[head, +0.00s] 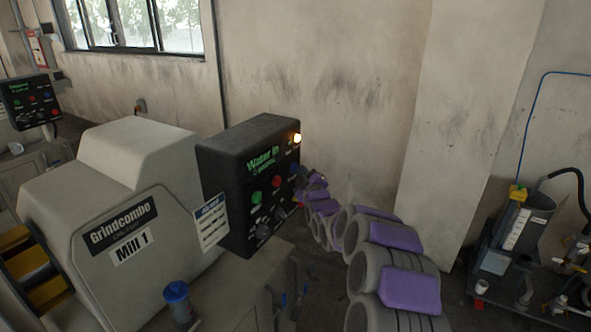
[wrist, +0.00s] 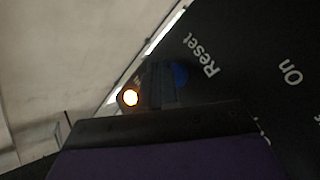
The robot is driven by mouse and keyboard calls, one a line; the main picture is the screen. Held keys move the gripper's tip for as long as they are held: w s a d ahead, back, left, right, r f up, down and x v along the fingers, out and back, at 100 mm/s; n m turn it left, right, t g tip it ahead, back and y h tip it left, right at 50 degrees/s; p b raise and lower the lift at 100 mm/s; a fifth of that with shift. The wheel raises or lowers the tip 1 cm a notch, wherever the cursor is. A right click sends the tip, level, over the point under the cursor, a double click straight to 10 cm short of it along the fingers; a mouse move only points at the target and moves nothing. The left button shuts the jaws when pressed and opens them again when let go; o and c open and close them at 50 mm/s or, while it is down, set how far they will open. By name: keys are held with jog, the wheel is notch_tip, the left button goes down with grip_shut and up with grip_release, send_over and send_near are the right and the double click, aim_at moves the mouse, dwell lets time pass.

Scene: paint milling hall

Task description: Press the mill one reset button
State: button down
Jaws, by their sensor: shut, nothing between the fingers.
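The mill one control box (head: 222,165) is black and stands beside the beige mill labelled "Grindcombo Mill 1" (head: 120,190). In the wrist view, the blue reset button (wrist: 180,74) lies beside the word "Reset" on the black panel (wrist: 240,75). My gripper (head: 299,172) is at the right part of the panel in the head view and hides the reset button there. In the wrist view, my gripper (wrist: 158,72) is shut and empty, its tips right beside the blue button and partly overlapping it. I cannot tell whether they touch.
The panel carries a green button (head: 257,197), a red button (head: 277,181) and a lit amber lamp (head: 297,138). The lamp also glows in the wrist view (wrist: 131,97). A wall pillar (head: 455,120) rises behind my arm.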

jog(key=shift+w+a, duration=0.3)
jog(key=shift+a, duration=0.05)
dwell(0.6)
jog(key=shift+s+d, duration=0.1)
jog(key=shift+s+d+r, duration=0.1)
jog(key=shift+s+d, duration=0.35)
jog(key=shift+d, duration=0.15)
jog(key=shift+s+d+b, duration=0.2)
jog(key=shift+s+d, duration=0.55)
jog(key=shift+d, duration=0.25)
jog(key=shift+s+d+b, duration=0.2)
jog(key=shift+s+d, duration=0.55)
jog(key=shift+d, duration=0.25)
jog(key=s+f+m+g+h, duration=0.1)
jog(key=s+g, duration=0.5)
jog(key=s, duration=1.5)
jog(key=s+f+m+g, duration=0.3)
jog(key=s+m+g, duration=0.3)
jog(key=s, duration=1.5)
jog(key=s+a+f+m+g+h, duration=0.1)
jog(key=s+m+g, duration=0.3)
jog(key=s, duration=1.7)
jog(key=f+g, duration=0.1)
jog(key=g, duration=0.3)
jog(key=shift+s+f+h, duration=0.2)
jog(key=shift+s+h, duration=0.1)
jog(key=shift+s, duration=0.1)
